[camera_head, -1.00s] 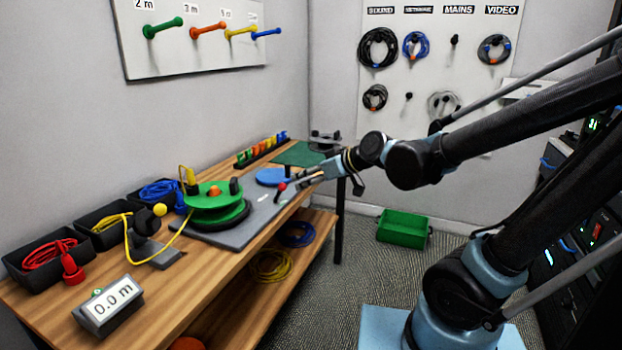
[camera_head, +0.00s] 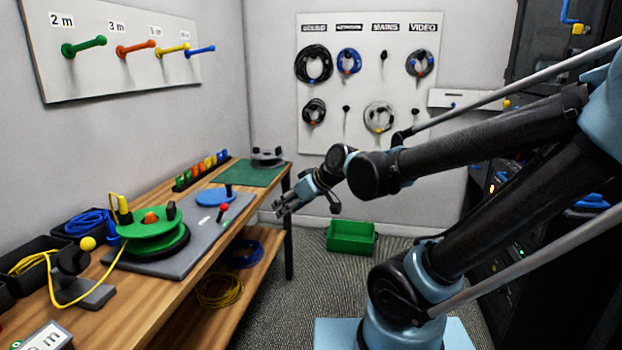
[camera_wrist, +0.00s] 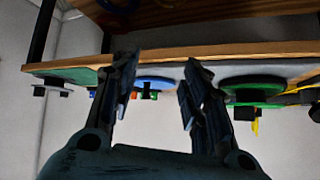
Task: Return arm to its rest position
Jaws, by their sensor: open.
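My gripper (camera_head: 281,208) is open and empty in the head view. It hangs in the air just off the right edge of the wooden workbench (camera_head: 215,250), beside the grey plate. In the wrist view my gripper (camera_wrist: 158,72) shows two spread fingers with nothing between them. The workbench edge (camera_wrist: 225,50) runs across behind the fingers there, and the picture looks upside down. My arm reaches in from the right of the head view.
The bench carries a green reel (camera_head: 150,225), a red-knobbed lever (camera_head: 223,208), a blue disc (camera_head: 215,197) and a green mat (camera_head: 245,174). A green crate (camera_head: 351,238) is on the floor beyond my arm. Cables hang on the back board (camera_head: 365,75). Open carpet lies right of the bench.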

